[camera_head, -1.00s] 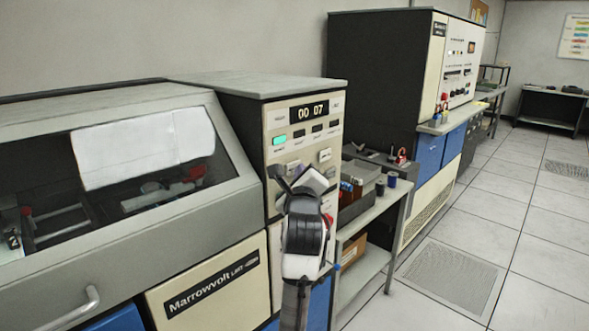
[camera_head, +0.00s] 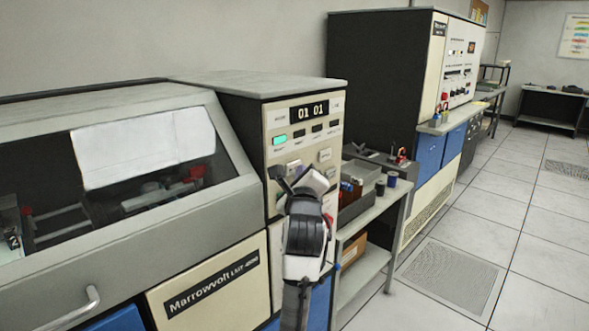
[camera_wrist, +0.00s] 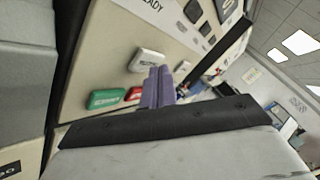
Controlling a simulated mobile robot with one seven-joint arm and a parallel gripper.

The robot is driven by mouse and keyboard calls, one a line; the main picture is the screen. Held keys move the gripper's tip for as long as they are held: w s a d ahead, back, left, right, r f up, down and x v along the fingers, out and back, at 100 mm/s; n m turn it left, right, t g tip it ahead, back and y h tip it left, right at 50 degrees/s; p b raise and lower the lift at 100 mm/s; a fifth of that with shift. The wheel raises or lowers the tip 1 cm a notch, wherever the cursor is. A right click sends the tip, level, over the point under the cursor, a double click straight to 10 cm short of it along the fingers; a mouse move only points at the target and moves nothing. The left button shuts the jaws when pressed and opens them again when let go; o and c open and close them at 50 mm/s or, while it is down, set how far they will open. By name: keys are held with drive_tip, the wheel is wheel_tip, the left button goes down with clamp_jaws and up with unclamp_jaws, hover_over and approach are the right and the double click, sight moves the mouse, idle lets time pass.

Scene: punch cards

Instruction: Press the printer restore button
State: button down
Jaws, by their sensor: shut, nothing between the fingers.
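The printer's cream control panel (camera_head: 305,125) carries a counter display (camera_head: 310,110) reading 01 01 and a lit green READY lamp (camera_head: 280,140). In the wrist view, a white button (camera_wrist: 148,60), a green button (camera_wrist: 104,98) and a red button (camera_wrist: 133,95) sit on the panel. Their labels are too blurred for me to tell which is restore. My gripper (camera_head: 294,166) is shut and empty in front of the panel. Its purple fingers (camera_wrist: 158,86) are beside the white button and partly cover the red one. I cannot tell whether they touch anything.
The printer's glass-fronted cabinet (camera_head: 60,190) with paper inside stands to the left. A shelf table (camera_head: 385,207) with bins and small jars is right of the panel. A tall machine (camera_head: 375,70) stands behind it. The tiled floor (camera_head: 530,240) at the right is free.

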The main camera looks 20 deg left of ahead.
drive_tip(key=shift+s+d, duration=0.15)
drive_tip(key=shift+d, duration=0.3)
drive_tip(key=shift+s+d, duration=0.3)
drive_tip(key=shift+d, duration=0.5)
drive_tip(key=shift+s+d, duration=0.25)
drive_tip(key=shift+d, duration=0.5)
drive_tip(key=shift+s+d, duration=0.3)
drive_tip(key=shift+d, duration=0.5)
